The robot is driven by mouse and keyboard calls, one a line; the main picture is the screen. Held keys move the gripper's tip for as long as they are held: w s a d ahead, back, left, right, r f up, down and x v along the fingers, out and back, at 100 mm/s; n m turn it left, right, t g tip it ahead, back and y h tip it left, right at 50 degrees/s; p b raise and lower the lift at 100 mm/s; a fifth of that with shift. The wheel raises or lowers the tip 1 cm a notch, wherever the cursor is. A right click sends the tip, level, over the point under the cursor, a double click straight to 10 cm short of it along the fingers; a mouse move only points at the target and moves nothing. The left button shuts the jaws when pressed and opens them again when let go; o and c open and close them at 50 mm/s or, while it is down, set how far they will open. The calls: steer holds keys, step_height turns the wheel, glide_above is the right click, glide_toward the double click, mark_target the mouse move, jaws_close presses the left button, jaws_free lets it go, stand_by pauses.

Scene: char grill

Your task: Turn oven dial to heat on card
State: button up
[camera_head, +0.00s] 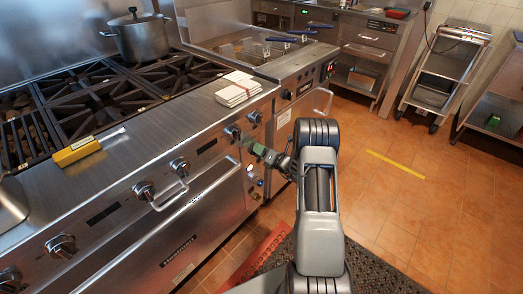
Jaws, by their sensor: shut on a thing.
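My gripper (257,149), with green on its fingers, reaches from the right to the right end of the range's front panel. It is shut on the oven dial there, which its fingers mostly hide. The dial's marking and setting cannot be read.
Several burner knobs (144,190) and an oven handle (168,213) line the range front. A stack of folded white cloths (238,89) lies on the ledge. A pot (138,38) stands on the back burners.

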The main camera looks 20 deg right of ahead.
steer(key=o, duration=0.9)
steer(key=p+v, duration=0.1)
steer(key=v, duration=1.2)
steer(key=shift+s+d+r+p, duration=0.1)
steer(key=shift+s+d+p, duration=0.05)
steer(key=shift+s+p, duration=0.2)
